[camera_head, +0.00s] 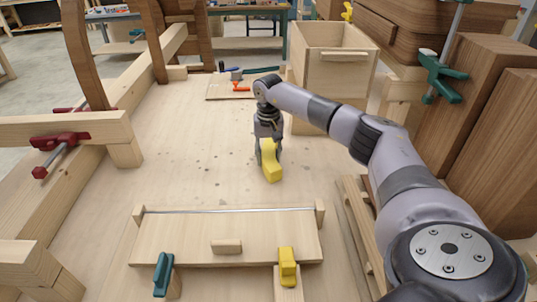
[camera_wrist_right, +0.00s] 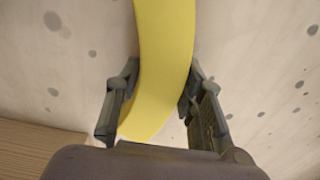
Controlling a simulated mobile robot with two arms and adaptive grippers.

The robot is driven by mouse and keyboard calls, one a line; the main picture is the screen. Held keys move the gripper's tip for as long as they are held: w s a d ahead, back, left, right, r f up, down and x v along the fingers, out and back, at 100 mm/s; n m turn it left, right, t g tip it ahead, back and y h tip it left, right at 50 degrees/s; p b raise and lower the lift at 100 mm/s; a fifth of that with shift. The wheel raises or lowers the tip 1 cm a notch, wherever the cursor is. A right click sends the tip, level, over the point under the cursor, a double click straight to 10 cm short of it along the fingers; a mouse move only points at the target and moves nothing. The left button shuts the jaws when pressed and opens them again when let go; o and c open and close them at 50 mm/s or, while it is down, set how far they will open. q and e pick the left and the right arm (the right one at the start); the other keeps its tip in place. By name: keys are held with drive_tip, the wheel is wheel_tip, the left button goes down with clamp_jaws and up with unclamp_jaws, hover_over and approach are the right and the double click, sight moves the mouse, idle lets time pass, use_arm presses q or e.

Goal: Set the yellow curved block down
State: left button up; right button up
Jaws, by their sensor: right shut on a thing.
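The yellow curved block (camera_head: 270,162) is between the fingers of my right gripper (camera_head: 268,155), over the middle of the light wooden worktable (camera_head: 200,150). In the right wrist view the yellow curved block (camera_wrist_right: 165,65) runs up from between the two dark fingers of the right gripper (camera_wrist_right: 160,105) and out of the top edge. The right gripper is shut on it. Whether the block touches the tabletop cannot be told for sure; it looks close to it. My left gripper is not in view.
A wooden box (camera_head: 332,70) stands behind to the right. A small board with an orange-handled tool (camera_head: 240,86) lies at the back. A wooden fixture (camera_head: 225,235) with a teal clamp (camera_head: 163,273) and a yellow clamp (camera_head: 287,266) is in front. The tabletop left of the gripper is clear.

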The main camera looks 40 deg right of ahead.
drive_tip(key=o, duration=1.2)
drive_tip(key=shift+o, duration=0.2)
